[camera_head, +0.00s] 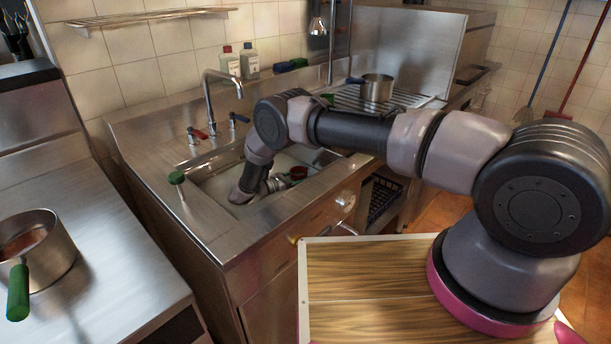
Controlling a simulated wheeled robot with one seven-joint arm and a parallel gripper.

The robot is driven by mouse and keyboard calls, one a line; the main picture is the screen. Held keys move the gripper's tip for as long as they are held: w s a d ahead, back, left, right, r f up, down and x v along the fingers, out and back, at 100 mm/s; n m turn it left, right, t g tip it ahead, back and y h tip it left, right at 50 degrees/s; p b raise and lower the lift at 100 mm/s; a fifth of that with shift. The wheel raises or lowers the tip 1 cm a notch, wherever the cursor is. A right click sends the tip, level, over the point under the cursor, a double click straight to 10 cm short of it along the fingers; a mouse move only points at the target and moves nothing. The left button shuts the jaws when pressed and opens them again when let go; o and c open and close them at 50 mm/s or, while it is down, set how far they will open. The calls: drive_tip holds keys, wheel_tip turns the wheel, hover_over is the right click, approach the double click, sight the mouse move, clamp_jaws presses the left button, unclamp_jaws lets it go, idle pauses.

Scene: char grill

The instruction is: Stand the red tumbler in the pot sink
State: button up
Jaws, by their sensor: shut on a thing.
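The pot sink (217,186) is a steel basin set in the counter, below a tall tap. My arm reaches over its right side and bends down into the basin. My gripper (287,180) is low inside the sink, pointing right, and is shut on the red tumbler (299,172). Only a small red part of the tumbler shows, near the right wall of the basin. The fingers are small and partly hidden. I cannot tell whether the tumbler touches the sink floor or how upright it is.
A green-handled item (177,178) lies at the sink's left rim. The tap (208,95) rises behind the basin. Two bottles (249,60) stand at the back wall. A steel pot (376,88) sits on the ribbed drainboard at right. Another pot (36,245) stands at far left.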

drive_tip(key=o, duration=1.4)
drive_tip(key=shift+f, duration=0.1)
drive_tip(key=v, duration=0.7)
drive_tip(key=shift+s+a, duration=0.15)
